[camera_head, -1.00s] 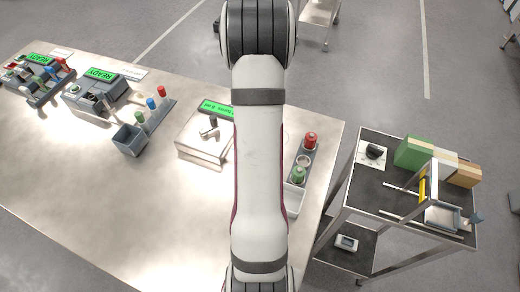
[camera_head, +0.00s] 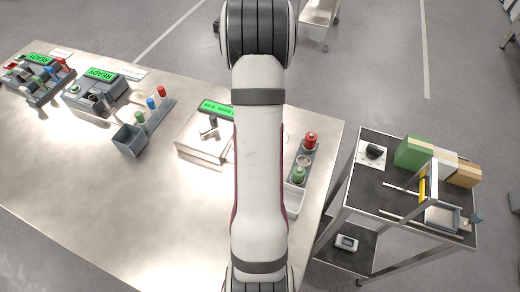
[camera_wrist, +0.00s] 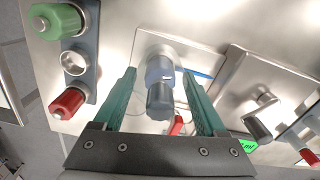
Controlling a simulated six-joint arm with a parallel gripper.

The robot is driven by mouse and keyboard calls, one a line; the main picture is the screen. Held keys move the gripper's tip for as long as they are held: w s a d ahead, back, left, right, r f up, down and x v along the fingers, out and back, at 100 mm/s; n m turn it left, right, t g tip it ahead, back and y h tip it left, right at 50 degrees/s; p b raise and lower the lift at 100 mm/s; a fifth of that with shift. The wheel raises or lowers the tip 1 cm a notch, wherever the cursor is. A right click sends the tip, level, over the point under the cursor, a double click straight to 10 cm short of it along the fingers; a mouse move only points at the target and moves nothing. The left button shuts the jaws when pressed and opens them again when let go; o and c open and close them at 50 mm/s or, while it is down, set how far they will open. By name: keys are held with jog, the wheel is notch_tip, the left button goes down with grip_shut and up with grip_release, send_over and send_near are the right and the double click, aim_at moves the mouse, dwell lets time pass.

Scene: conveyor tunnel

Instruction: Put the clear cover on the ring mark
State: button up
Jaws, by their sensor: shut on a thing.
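In the wrist view my gripper (camera_wrist: 160,103) has two green fingers set well apart. They are shut on the clear cover (camera_wrist: 183,106), of which only faint curved outlines show between them. Through and behind it I see an upright grey-blue cylindrical piece with a dark end (camera_wrist: 160,90), over a pale metal plate (camera_wrist: 145,45). I cannot tell how far the cover is from the surface below. I cannot pick out the ring mark with certainty. In the head view my arm hides the gripper and the cover.
A rack (camera_head: 301,159) with a red-capped and a green-capped piece stands right of my arm. A metal box with a lever (camera_head: 205,135) and a green display (camera_head: 217,108) is to the left. An open grey bin (camera_head: 130,139) stands farther left. The front-left table is clear.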

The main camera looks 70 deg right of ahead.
grip_shut()
jog(key=shift+r, duration=1.5)
jog(key=shift+r, duration=3.05)
